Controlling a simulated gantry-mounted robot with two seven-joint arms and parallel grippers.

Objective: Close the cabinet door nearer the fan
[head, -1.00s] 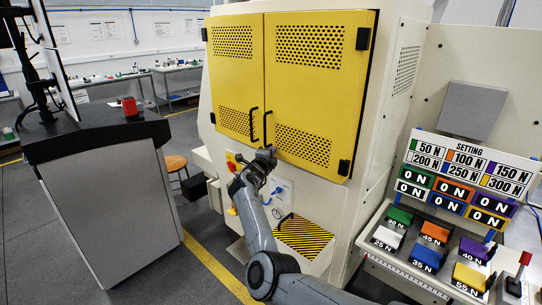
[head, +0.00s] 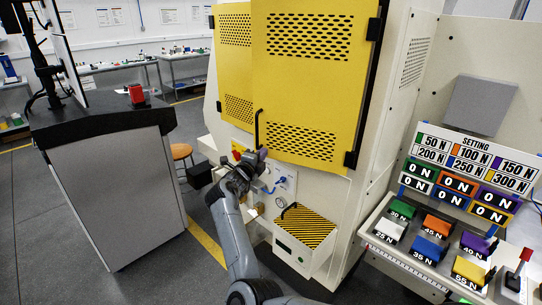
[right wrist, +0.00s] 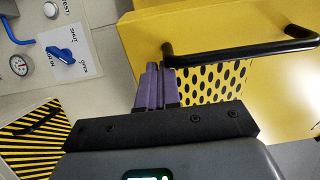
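The yellow cabinet has two perforated doors. The right door (head: 310,85) stands ajar, its free left edge swung out and overlapping the left door (head: 233,60), whose handle is hidden. The right door's black handle (head: 257,128) also shows in the right wrist view (right wrist: 240,44). My right gripper (head: 257,160) is just below this handle. In the right wrist view its purple fingers (right wrist: 158,85) are together, close to one end of the handle; I cannot tell whether they touch it. I see no fan. My left gripper is not in view.
Below the doors are a panel with a blue valve (head: 280,180) and a striped black-yellow box (head: 303,227). A console (head: 115,190) stands left. A bench with coloured weight blocks (head: 430,248) is at right. Floor between console and cabinet is partly clear.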

